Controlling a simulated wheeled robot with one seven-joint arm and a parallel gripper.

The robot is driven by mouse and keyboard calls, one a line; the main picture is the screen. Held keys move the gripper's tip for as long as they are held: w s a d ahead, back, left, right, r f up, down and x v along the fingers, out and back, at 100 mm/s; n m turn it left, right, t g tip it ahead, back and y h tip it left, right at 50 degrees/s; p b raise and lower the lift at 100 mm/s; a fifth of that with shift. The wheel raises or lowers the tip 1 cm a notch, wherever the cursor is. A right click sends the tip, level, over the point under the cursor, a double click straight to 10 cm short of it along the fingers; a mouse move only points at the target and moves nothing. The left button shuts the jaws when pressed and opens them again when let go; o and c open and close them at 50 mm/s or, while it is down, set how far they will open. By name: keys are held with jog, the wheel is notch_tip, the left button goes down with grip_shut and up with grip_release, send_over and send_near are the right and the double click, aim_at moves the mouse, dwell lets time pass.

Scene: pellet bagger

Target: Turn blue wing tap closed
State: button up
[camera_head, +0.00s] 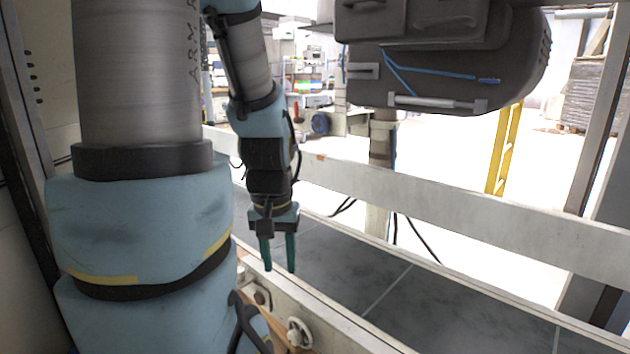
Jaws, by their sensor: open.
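My gripper (279,266) hangs at the centre-left, with its two green fingers pointing down. The fingers are apart with nothing between them. They are in front of the dark tiled panel, above a pale ledge. I cannot make out a blue wing tap for certain in this view. Thin blue lines (432,74) run along the grey machine housing at the upper right, but I cannot tell whether any tap belongs to them. My large arm links cover much of the left side and may hide things there.
A pale horizontal rail (440,205) crosses behind my gripper. Pale round fittings (299,333) sit on the ledge at the bottom, close to my arm. The grey machine housing (450,75) hangs at the upper right. A yellow ladder-like frame (505,150) stands beyond the rail.

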notch_tip(320, 180, up, 24)
jog(key=p, duration=2.2)
